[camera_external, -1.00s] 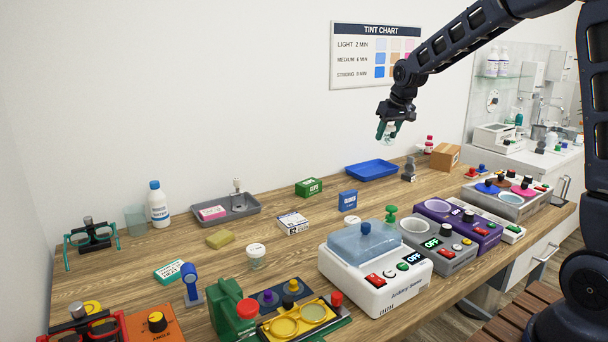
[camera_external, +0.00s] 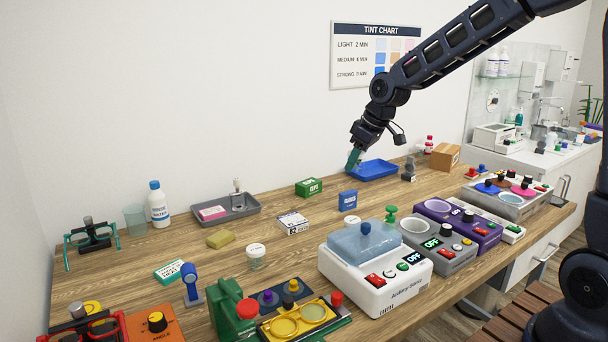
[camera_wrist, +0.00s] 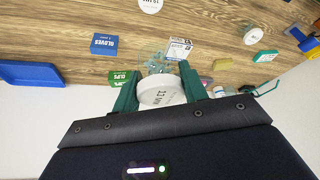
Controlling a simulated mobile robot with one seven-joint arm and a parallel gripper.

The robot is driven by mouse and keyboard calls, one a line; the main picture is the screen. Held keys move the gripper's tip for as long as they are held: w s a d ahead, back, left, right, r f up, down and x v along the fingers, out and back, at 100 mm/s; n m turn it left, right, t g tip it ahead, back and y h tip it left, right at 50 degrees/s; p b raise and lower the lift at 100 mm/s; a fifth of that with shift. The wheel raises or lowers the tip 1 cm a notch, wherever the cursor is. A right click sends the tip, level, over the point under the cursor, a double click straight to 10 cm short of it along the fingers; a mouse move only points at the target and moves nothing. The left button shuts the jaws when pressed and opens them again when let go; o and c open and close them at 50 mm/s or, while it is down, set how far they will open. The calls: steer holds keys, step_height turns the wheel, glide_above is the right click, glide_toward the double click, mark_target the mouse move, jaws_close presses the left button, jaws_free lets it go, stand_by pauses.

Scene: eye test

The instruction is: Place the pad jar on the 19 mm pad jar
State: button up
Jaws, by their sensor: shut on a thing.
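My gripper (camera_external: 355,159) hangs tilted above the back of the table, near the blue tray. In the wrist view its green fingers (camera_wrist: 158,88) are shut on a clear pad jar with a white lid (camera_wrist: 160,91); the lid's print is hard to read. The held jar is hardly seen in the external view. One white-lidded jar (camera_external: 257,256) stands at the table's middle front; it also shows in the wrist view (camera_wrist: 253,35). Another white lid (camera_external: 352,220) shows behind the blue-lidded machine, also in the wrist view (camera_wrist: 150,5). I cannot read which is 19 mm.
The blue tray (camera_external: 372,170) is below right of my gripper. A blue gloves box (camera_external: 348,200), green clips box (camera_external: 309,187) and white box (camera_external: 293,222) stand between it and the jars. A sponge (camera_external: 220,239) and grey tray (camera_external: 228,210) lie left.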

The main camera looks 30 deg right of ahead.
step_height(320, 180, down, 14)
steer(key=shift+f, duration=0.25)
stand_by(0.3)
steer(key=shift+f, duration=0.15)
steer(key=o, duration=1)
steer(key=v, duration=1.1)
steer(key=s+d+r+m+h, duration=0.1)
steer(key=s+d+r, duration=0.2)
steer(key=s+r, duration=0.4)
steer(key=s+d+r+m+h, duration=0.15)
steer(key=s+r, duration=0.25)
steer(key=s, duration=0.5)
steer(key=s+d+r+m, duration=0.1)
steer(key=s+d, duration=0.1)
steer(key=s, duration=0.5)
steer(key=s+d+r+m, duration=0.2)
steer(key=s+d, duration=0.1)
steer(key=s, duration=0.5)
steer(key=shift+s+d+t, duration=0.25)
steer(key=shift+d+t, duration=0.05)
steer(key=shift+t, duration=0.1)
steer(key=shift+r+y, duration=0.15)
steer(key=shift+y, duration=0.1)
